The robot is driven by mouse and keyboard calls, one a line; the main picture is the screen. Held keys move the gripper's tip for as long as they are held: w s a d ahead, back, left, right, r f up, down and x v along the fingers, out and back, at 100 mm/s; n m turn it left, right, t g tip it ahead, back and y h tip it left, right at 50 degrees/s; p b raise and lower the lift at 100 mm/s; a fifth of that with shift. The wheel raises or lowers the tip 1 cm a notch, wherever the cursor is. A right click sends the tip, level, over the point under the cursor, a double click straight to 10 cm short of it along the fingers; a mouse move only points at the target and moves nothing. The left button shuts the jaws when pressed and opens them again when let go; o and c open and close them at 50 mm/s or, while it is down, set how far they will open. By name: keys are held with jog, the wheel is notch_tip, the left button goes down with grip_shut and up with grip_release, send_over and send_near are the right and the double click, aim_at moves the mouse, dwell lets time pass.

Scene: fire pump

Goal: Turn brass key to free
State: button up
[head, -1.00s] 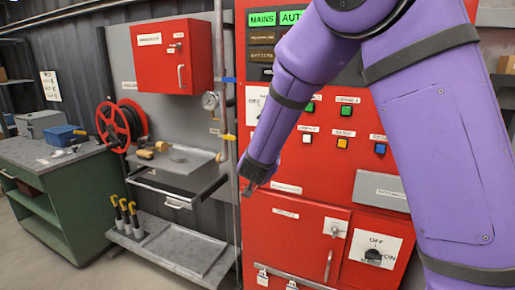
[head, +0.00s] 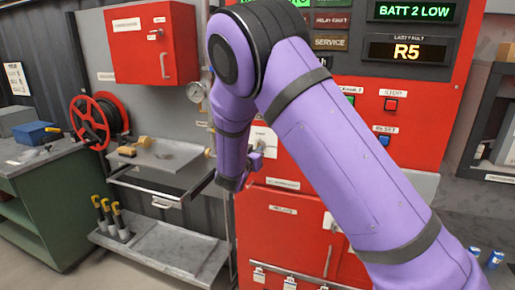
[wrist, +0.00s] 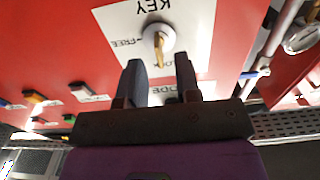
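The brass key (wrist: 159,45) sits in a round silver lock on a white plate (wrist: 200,20) marked KEY, upside down in the wrist view. The word FREE is left of the lock; another word, partly hidden, is below right. The key's grip runs nearly vertically in the picture, its lower end near the gap between my fingers. My gripper (wrist: 160,66) is open, with one dark finger on each side below the key. I cannot tell whether either touches it. In the head view my gripper (head: 256,158) is by the red cabinet (head: 285,228); my arm hides the key.
Coloured push buttons (wrist: 36,97) lie left of the plate in the wrist view, and a pipe with a gauge (wrist: 300,36) lies right. In the head view a wall shelf (head: 160,180), a red hose reel (head: 98,118) and a green bench (head: 40,205) stand left.

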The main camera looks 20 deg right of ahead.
jog(key=shift+x, duration=1.95)
jog(key=shift+c, duration=0.2)
grip_shut()
